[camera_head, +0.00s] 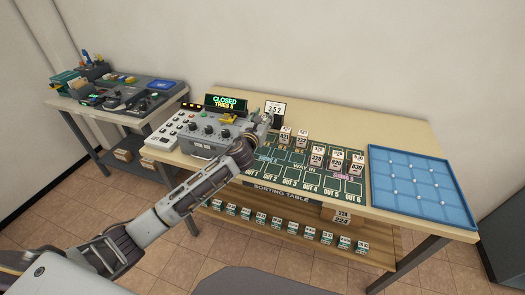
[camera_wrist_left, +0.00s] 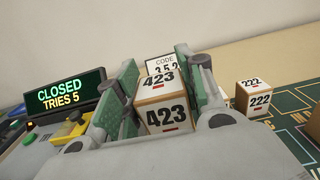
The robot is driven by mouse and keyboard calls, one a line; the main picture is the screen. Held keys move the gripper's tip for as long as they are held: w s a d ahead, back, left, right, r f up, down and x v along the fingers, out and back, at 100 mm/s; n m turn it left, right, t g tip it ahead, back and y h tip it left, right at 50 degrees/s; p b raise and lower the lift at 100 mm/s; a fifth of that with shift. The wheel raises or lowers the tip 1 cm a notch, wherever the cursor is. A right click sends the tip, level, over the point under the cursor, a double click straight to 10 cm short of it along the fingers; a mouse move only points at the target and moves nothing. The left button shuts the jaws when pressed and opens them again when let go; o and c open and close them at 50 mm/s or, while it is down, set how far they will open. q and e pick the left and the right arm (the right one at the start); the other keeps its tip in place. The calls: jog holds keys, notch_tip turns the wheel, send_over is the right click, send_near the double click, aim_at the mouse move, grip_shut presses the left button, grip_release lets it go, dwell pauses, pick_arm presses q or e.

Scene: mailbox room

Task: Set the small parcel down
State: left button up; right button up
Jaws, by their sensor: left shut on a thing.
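My left gripper (camera_head: 262,120) is over the back left part of the sorting table, beside the code sign. In the left wrist view, the gripper's green-padded fingers (camera_wrist_left: 158,95) stand on either side of a small tan and white parcel marked 423 (camera_wrist_left: 165,118) and are shut on it. The parcel looks upright. Whether it touches the table is not clear. In the head view the gripper mostly hides this spot. The sorting table's dark green mat (camera_head: 285,172) has marked squares, a "WAY IN" row and OUT labels. My right gripper is not in view.
A parcel marked 222 (camera_wrist_left: 253,98) stands to the right of the gripper. More numbered parcels (camera_head: 337,161) stand on the mat. The control box with its CLOSED display (camera_head: 226,102) is close on the left. The code sign 352 (camera_head: 274,109) stands behind. A blue tray (camera_head: 420,205) lies at right.

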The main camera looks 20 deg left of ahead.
pick_arm(q)
notch_tip(320, 180, down, 6)
jog(key=shift+r+b, duration=0.25)
jog(key=shift+b, duration=0.45)
jog(key=shift+f, duration=0.4)
jog(key=shift+f+b, duration=0.3)
jog(key=shift+f, duration=0.3)
jog(key=shift+f+b, duration=0.35)
jog(key=shift+f, duration=0.85)
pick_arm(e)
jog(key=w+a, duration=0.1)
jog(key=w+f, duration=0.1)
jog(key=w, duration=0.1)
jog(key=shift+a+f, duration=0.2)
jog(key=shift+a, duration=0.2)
